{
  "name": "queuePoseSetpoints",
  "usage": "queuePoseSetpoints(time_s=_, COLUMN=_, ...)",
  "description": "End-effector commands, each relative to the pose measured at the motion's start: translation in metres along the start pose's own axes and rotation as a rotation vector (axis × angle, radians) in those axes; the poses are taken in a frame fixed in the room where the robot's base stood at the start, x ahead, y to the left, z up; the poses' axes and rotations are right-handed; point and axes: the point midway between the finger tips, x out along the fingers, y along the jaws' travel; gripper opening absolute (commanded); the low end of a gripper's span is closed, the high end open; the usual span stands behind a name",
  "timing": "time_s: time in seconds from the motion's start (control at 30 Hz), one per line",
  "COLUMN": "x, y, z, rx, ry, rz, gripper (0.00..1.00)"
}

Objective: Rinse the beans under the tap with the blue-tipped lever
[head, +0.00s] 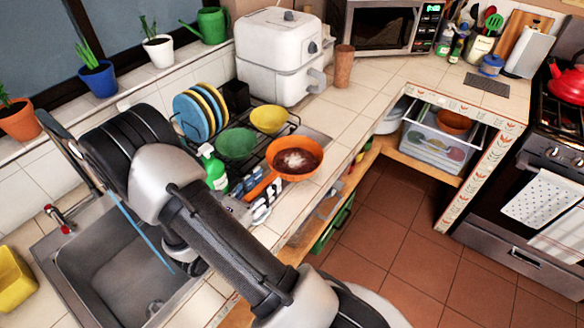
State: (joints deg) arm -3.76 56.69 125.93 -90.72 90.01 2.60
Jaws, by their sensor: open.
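An orange bowl (295,172) stands on the tiled counter right of the drying rack. It holds dark red-brown beans (292,152) with a pale patch on top. The sink (115,270) is at the lower left. A small red-tipped tap lever (54,211) shows at its back left edge. No blue-tipped lever can be made out; my arm covers much of the tap area. A thin slanted blue streak (145,236) runs down into the sink; it may be water. My gripper cannot be made out behind my arm.
A dish rack holds coloured plates (190,118), a green bowl (237,143) and a yellow bowl (269,119). A white appliance (278,50) stands behind. The counter (372,85) toward the microwave (385,25) is largely clear.

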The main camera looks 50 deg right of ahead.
Motion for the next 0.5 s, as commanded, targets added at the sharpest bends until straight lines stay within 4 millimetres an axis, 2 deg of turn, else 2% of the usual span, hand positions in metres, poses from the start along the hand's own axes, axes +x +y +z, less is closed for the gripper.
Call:
queuePoseSetpoints(time_s=0.07, x=-0.0002, y=0.0000, z=0.0001, rx=0.000, ry=0.000, rz=0.000, gripper=0.43)
queuePoseSetpoints(time_s=0.5, x=-0.0005, y=0.0000, z=-0.0001, rx=0.000, ry=0.000, rz=0.000, gripper=0.13)
